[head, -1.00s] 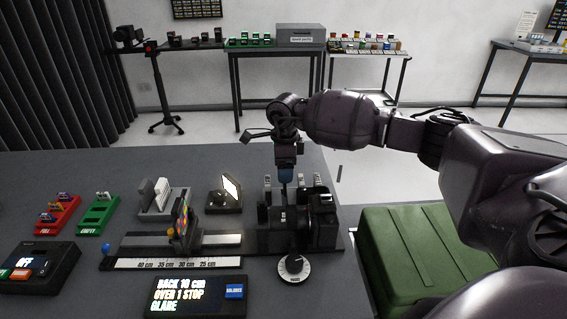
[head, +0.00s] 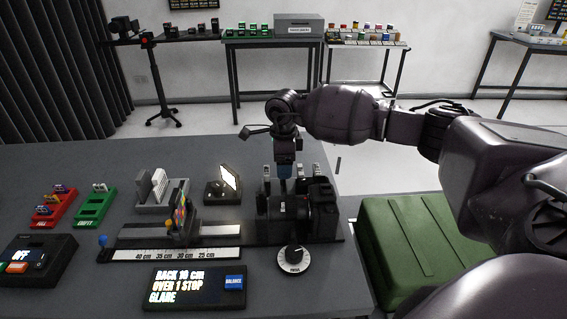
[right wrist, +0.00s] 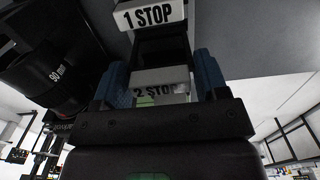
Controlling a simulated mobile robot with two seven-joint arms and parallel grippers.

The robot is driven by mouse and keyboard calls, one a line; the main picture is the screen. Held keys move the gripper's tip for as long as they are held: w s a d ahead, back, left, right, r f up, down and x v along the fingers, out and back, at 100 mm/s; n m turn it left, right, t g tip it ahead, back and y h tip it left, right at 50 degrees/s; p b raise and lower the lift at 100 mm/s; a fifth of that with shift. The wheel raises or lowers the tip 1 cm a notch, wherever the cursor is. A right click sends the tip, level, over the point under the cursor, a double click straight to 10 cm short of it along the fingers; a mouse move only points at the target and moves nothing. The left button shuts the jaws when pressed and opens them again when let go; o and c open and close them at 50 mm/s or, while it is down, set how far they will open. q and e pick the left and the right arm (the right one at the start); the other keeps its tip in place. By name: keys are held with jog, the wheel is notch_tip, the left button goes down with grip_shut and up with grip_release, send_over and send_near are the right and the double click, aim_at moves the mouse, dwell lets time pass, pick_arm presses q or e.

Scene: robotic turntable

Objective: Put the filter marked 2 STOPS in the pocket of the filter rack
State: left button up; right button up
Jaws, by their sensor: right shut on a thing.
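My right gripper (head: 284,172) is behind the black camera (head: 322,210), pointing down, among upright filters with pale tops. In the right wrist view its blue fingers are shut on a pale-topped filter marked 2 STOPS (right wrist: 160,78); the last letter of the label is cut off. A filter marked 1 STOP (right wrist: 150,15) is just beyond it. Two pale filter tops (head: 298,170) and (head: 316,169) stand right of the gripper, another (head: 267,171) left. The rack's pocket is hidden behind the camera and gripper, so I cannot tell how deep the held filter sits. My left gripper is not in view.
The camera lens (right wrist: 38,82) is close left of the gripper. A rail with a ruler (head: 180,255), a lit panel (head: 228,180), a dial (head: 294,260) and a display (head: 190,289) share the table. A green case (head: 420,245) is at right.

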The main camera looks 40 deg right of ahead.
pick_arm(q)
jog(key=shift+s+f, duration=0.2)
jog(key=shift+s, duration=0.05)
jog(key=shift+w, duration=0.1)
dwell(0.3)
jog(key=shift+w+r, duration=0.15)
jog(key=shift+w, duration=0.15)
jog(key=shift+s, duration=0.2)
pick_arm(e)
jog(key=shift+f, duration=0.1)
jog(key=shift+f, duration=0.15)
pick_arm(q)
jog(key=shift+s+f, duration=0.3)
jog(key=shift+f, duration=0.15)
pick_arm(e)
jog(key=shift+f, duration=0.15)
pick_arm(q)
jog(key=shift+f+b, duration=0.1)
jog(key=shift+b, duration=0.2)
pick_arm(e)
jog(key=shift+f, duration=0.2)
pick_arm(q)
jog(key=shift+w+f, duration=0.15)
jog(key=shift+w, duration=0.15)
pick_arm(e)
jog(key=shift+f, duration=0.55)
